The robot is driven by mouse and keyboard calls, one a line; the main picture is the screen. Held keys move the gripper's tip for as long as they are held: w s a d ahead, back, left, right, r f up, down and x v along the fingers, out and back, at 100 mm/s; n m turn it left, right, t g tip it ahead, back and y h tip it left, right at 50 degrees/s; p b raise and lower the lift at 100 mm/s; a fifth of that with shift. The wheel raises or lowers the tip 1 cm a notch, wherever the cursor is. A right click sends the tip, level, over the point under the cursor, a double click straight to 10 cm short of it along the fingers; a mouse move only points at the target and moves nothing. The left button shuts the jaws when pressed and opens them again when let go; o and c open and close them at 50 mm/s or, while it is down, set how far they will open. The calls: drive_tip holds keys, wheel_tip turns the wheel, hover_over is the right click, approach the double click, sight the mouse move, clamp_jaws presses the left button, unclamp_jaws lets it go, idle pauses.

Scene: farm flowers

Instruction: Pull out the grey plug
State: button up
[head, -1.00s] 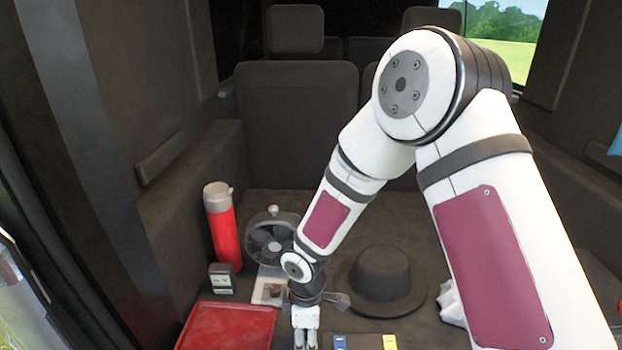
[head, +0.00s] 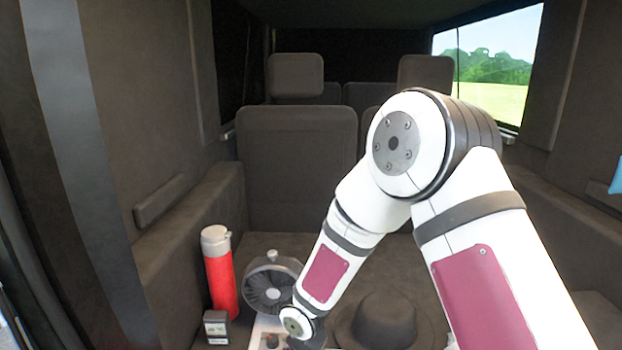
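I cannot make out a grey plug in the head view. A pale flat panel (head: 261,328) shows at the bottom edge beside my wrist, with a small dark piece on it, partly cut off by the frame. My arm reaches down from the right to this spot. My gripper is below the frame, so its fingers and anything between them are hidden.
A red flask with a grey lid (head: 220,275) stands at the left, with a small dark box (head: 216,327) before it. A dark fan (head: 270,285) stands behind the panel. A black hat (head: 385,322) lies right of my wrist. Seats (head: 297,165) close off the back.

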idle(0.4)
clamp_jaws()
drive_tip(key=shift+r+p, duration=1.95)
drive_tip(key=shift+r, duration=1.05)
